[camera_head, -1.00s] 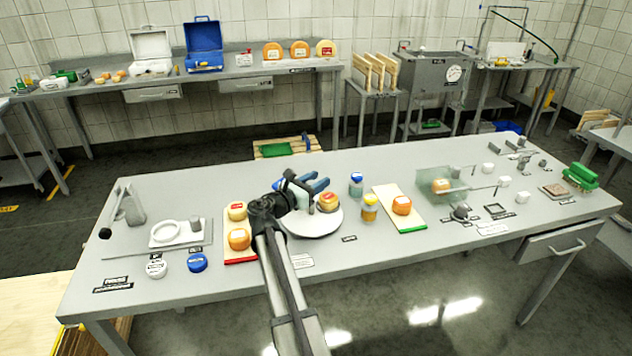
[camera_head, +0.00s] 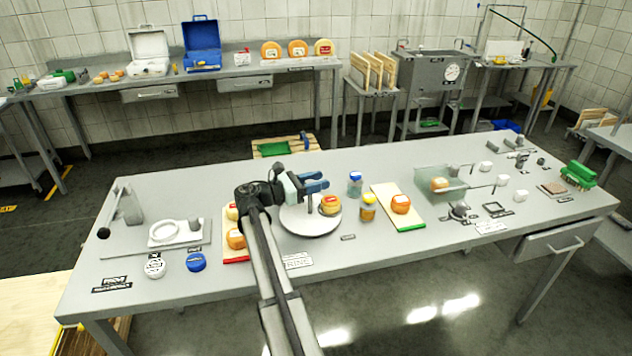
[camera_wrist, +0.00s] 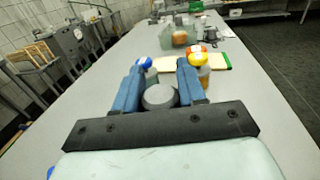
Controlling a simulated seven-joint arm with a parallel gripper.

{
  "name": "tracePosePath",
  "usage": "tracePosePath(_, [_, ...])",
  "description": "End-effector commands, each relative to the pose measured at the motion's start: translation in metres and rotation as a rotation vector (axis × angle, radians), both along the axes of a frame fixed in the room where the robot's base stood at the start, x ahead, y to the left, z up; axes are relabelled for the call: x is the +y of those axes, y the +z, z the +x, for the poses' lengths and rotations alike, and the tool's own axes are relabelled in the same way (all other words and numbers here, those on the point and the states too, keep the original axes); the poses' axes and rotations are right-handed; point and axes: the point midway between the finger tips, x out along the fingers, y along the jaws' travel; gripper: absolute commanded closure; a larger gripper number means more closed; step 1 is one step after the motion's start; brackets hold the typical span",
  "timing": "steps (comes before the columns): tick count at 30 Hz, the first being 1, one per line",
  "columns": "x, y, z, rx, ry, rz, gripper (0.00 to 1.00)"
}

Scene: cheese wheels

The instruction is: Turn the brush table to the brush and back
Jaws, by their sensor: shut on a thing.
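The brush table, a pale round disc (camera_head: 310,221), stands at the middle of the near table. How the knob joins the disc is hidden. I cannot make out for certain which thing is the brush.
A blue-lidded jar (camera_head: 355,184) and a yellow-lidded jar (camera_head: 368,207) stand close right of the disc. A board (camera_head: 411,219) with a cheese lies beyond them. A red-edged board (camera_head: 236,255) with cheeses is left, partly behind my arm.

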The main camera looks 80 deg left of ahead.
Motion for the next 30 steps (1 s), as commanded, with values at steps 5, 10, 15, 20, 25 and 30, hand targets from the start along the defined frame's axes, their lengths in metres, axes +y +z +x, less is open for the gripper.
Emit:
tracePosePath(5, [0.000,0.000,0.000,0.000,0.000,0.000,0.51])
tracePosePath(10, [0.000,0.000,0.000,0.000,0.001,0.000,0.39])
tracePosePath(15, [0.000,0.000,0.000,0.000,0.001,0.000,0.39])
tracePosePath(20, [-0.001,0.000,-0.007,0.000,0.002,0.000,0.39])
tracePosePath(25, [-0.006,0.000,-0.031,0.000,0.003,0.000,0.39])
tracePosePath(30, [-0.011,0.000,-0.065,0.000,0.004,0.000,0.39])
